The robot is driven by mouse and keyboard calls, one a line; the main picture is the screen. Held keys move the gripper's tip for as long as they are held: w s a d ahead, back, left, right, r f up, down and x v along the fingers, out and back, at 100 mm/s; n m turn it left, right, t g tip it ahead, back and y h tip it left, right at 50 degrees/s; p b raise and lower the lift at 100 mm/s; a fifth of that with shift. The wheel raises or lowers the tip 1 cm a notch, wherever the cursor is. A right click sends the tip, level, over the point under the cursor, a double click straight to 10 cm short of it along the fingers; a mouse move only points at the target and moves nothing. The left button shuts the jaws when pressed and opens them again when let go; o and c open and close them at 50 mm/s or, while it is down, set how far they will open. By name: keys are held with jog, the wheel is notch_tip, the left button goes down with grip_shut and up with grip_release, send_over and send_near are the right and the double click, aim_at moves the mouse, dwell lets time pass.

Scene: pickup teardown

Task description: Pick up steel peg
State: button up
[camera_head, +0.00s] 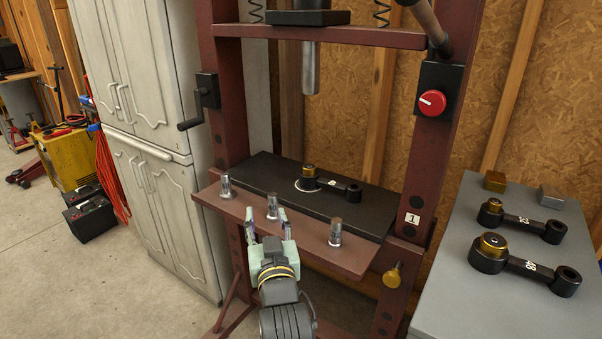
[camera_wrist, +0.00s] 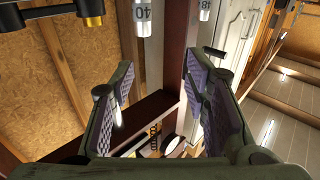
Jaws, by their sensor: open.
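Three upright steel pegs stand along the front ledge of the press in the head view: a left peg (camera_head: 226,186), a middle peg (camera_head: 272,207) and a right peg (camera_head: 335,233). Which one the task means, I cannot tell. My gripper (camera_head: 268,219) is open and empty, with its fingers pointing up toward the middle peg. The fingers overlap the ledge edge in the picture; contact is not clear. In the wrist view, the open fingers (camera_wrist: 158,72) have nothing between them.
The dark red press ledge (camera_head: 300,238) fronts a black plate (camera_head: 262,172) bearing a black link with a brass bushing (camera_head: 310,171). The press ram (camera_head: 311,68) hangs above. A grey table (camera_head: 480,300) at right holds two links and small blocks. A white cabinet (camera_head: 150,165) stands left.

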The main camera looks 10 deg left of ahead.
aim_at(273, 200)
jog(key=w+b, duration=0.2)
jog(key=b, duration=0.1)
jog(key=w+f+b, duration=0.1)
jog(key=b, duration=0.2)
jog(key=shift+w+d+h, duration=0.15)
jog(key=shift+w+h, duration=0.2)
jog(key=shift+h, duration=0.05)
jog(key=shift+w+a+r+p, duration=0.15)
jog(key=shift+w+a+p, duration=0.1)
jog(key=shift+w+p, duration=0.35)
jog(key=shift+w+a, duration=0.25)
jog(key=shift+w, duration=0.3)
jog(key=shift+f+p+x, duration=0.2)
jog(key=shift+x, duration=0.65)
jog(key=shift+f+p+x, duration=0.2)
jog(key=shift+x, duration=0.7)
jog(key=shift+f+p+x, duration=0.2)
jog(key=shift+x, duration=0.65)
jog(key=shift+d, duration=0.15)
jog(key=shift+c, duration=0.6)
grip_shut()
